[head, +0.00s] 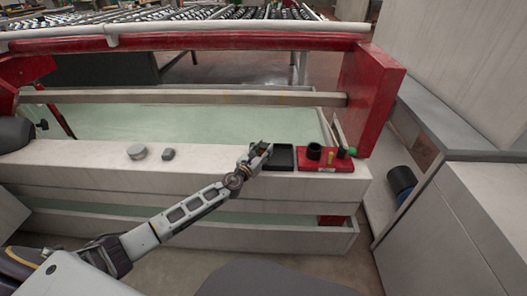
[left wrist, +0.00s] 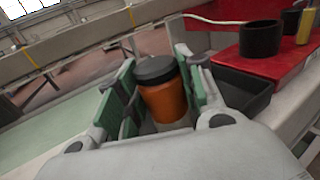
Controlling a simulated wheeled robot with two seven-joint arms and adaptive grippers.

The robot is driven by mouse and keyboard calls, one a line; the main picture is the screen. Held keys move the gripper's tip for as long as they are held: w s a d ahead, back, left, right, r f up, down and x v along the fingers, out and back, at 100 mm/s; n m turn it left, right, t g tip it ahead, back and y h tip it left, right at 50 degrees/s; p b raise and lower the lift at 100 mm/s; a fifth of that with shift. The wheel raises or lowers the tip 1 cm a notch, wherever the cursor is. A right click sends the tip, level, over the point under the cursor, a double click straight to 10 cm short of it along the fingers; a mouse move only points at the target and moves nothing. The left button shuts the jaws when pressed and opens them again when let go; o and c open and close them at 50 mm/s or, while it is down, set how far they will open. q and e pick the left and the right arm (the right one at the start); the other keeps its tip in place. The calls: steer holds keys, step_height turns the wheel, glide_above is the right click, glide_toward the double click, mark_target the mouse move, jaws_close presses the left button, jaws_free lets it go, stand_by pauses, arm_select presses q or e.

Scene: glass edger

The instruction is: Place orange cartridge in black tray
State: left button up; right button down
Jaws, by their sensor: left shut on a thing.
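The orange cartridge (left wrist: 168,100) with a dark grey cap shows in the left wrist view, upright between the green-padded fingers. My left gripper (head: 262,150) is shut on it; the fingers also show in the left wrist view (left wrist: 160,85). The black tray (head: 281,157) lies on the white ledge just right of the gripper in the head view. It also shows in the left wrist view (left wrist: 245,92), right of and partly behind the right finger. In the head view the cartridge is too small and covered to make out. My right gripper is not in view.
A red block (head: 326,159) with a black cup (head: 314,151), a yellow piece and a green knob stands right of the tray. A round grey disc (head: 137,151) and a small dark piece (head: 168,154) lie left on the ledge (head: 90,167). A red frame post (head: 372,98) rises behind.

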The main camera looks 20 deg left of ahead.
arm_select(q)
steer(key=shift+f, duration=0.1)
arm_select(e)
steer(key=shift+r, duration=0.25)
arm_select(q)
steer(key=o, duration=1.1)
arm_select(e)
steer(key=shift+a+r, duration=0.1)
